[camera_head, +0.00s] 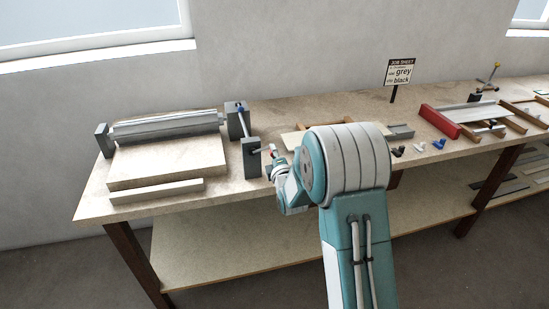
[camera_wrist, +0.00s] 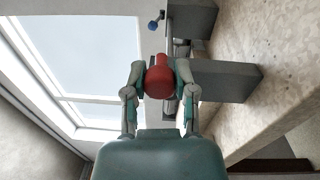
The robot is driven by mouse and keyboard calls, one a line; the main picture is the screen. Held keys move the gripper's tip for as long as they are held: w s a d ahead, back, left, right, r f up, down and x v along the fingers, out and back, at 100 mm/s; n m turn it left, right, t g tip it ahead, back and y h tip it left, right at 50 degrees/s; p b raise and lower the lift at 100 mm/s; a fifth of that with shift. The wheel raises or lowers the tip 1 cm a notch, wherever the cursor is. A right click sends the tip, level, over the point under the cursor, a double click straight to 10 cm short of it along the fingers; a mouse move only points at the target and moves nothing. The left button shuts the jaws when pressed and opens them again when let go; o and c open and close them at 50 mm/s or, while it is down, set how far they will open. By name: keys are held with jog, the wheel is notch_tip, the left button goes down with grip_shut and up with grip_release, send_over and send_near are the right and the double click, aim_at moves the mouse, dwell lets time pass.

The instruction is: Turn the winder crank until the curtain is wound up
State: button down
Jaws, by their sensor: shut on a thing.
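The winder stands at the left of the bench, with a grey roller (camera_head: 165,127) lying across it between end blocks. At its right end are a grey block (camera_head: 237,125) and a crank arm (camera_head: 251,160), which also shows as a dark grey bar in the wrist view (camera_wrist: 228,80). My gripper (camera_wrist: 160,88) is shut on the crank's red knob (camera_wrist: 159,76), one finger on each side of it. In the head view the gripper (camera_head: 274,162) is small, just right of the crank arm. How much curtain is wound on the roller I cannot tell.
A pale board (camera_head: 167,165) and a strip (camera_head: 156,190) lie in front of the roller. A job sheet sign (camera_head: 400,73) stands at the back. Farther right are a red block (camera_head: 440,121), frames and small parts. The bench's front edge is close below my gripper.

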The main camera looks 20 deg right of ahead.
jog(key=r+n, duration=0.1)
jog(key=a+n, duration=0.1)
jog(key=n, duration=0.1)
jog(key=shift+r+n, duration=0.3)
jog(key=shift+r, duration=0.05)
jog(key=shift+a+r+n+y, duration=0.15)
jog(key=shift+n, duration=0.4)
jog(key=shift+a+r+n+y, duration=0.15)
jog(key=shift+n, duration=0.4)
jog(key=shift+c, duration=2)
grip_release()
jog(key=shift+a, duration=0.2)
